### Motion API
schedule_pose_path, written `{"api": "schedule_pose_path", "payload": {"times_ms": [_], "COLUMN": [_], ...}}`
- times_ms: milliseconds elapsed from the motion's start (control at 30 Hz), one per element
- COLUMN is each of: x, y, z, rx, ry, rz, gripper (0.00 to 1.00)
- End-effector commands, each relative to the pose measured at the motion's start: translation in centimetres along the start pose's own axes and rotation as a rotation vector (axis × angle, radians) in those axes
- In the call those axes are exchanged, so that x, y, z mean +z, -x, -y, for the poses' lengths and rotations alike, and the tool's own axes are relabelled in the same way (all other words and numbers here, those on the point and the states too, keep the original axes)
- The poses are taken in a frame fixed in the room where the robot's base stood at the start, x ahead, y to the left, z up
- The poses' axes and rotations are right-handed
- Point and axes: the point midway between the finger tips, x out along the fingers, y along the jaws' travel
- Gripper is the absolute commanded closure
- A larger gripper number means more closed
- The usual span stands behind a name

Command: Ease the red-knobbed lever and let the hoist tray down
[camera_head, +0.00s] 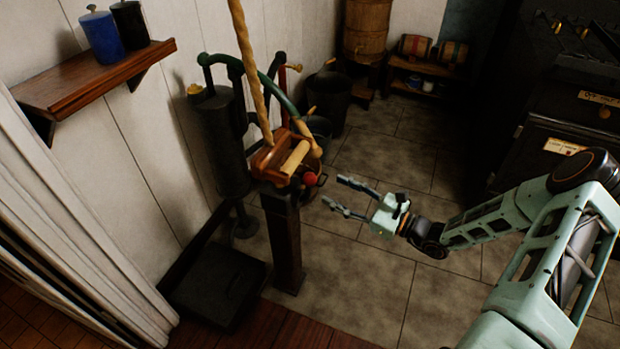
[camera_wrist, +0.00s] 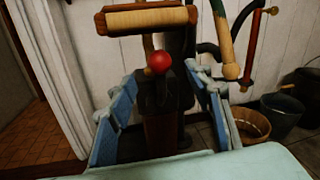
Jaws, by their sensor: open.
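The lever's red knob (camera_head: 310,178) is at the front of a wooden winch head (camera_head: 265,163) on a dark post (camera_head: 285,240). In the wrist view the red knob (camera_wrist: 160,62) shows near centre, just above the fingertips, on a dark shaft. A pale wooden roller (camera_wrist: 147,20) lies above it. My gripper (camera_head: 334,192) is open to the right of the knob in the head view, apart from it. In the wrist view my gripper (camera_wrist: 162,82) has its blue fingers spread either side of the knob's line, holding nothing. I cannot make out the hoist tray for certain.
A thick rope (camera_head: 250,70) rises from the winch head. A dark cylindrical pump (camera_head: 220,140) with a curved green handle (camera_head: 278,98) stands close behind. A wall shelf (camera_head: 100,78) holds two canisters. A low dark platform (camera_head: 220,290) lies left of the post. Floor to the right is clear.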

Motion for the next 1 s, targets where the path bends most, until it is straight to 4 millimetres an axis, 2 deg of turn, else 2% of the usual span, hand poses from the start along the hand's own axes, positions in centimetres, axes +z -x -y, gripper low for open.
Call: {"api": "schedule_pose_path", "payload": {"times_ms": [300, 500, 900, 1000], "x": [-0.1, -0.1, 0.0, 0.0], "y": [-6.1, -8.7, -9.4, -9.4], "z": [-0.2, -0.2, -0.1, -0.1], "rx": [0.004, 0.004, 0.002, 0.003], "ry": [0.002, 0.003, 0.002, 0.002], "rz": [0.001, 0.000, -0.001, -0.001], "gripper": [0.53, 0.53, 0.53, 0.64]}}
